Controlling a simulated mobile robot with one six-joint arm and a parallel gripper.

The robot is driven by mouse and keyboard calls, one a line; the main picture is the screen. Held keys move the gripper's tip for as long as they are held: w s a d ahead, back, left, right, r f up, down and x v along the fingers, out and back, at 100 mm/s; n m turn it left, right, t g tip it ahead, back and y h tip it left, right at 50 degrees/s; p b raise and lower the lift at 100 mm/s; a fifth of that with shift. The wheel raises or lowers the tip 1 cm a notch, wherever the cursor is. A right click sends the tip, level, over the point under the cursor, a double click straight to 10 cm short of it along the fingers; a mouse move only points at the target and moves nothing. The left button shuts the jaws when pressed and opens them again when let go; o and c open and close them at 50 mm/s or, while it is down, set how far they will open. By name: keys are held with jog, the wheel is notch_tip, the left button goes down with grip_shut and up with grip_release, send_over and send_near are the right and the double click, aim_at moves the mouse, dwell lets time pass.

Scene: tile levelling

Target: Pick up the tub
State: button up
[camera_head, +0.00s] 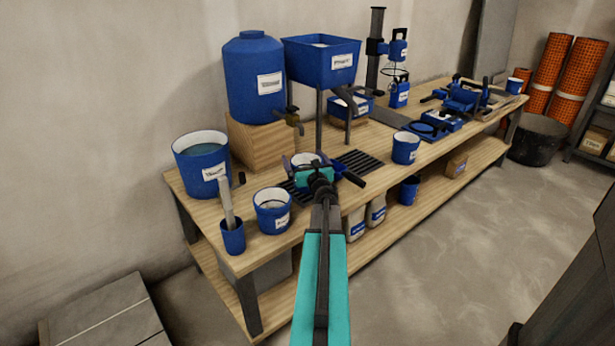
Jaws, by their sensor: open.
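My gripper (311,168) is over the front middle of the workbench, its jaws open. A small blue tub with a pale inside (303,158) stands just beyond it on a dark slatted grate (360,162). My gripper hides much of this tub, and I cannot tell whether the jaws touch it. Other blue tubs with white labels stand on the bench: one with grey contents (272,212) to the left, one (405,148) to the right of the grate, and a larger one with liquid (203,162) at the left end. Which one is meant does not show.
A blue tank (254,80) with a tap stands on a wooden block behind my gripper. A blue hopper (322,62) on legs stands beside it. A narrow blue cup (232,237) holds an upright tool at the front left corner. The floor at right is mostly clear.

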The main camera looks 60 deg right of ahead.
dwell(0.5)
jog(key=c, duration=1.8)
jog(key=shift+r, duration=0.1)
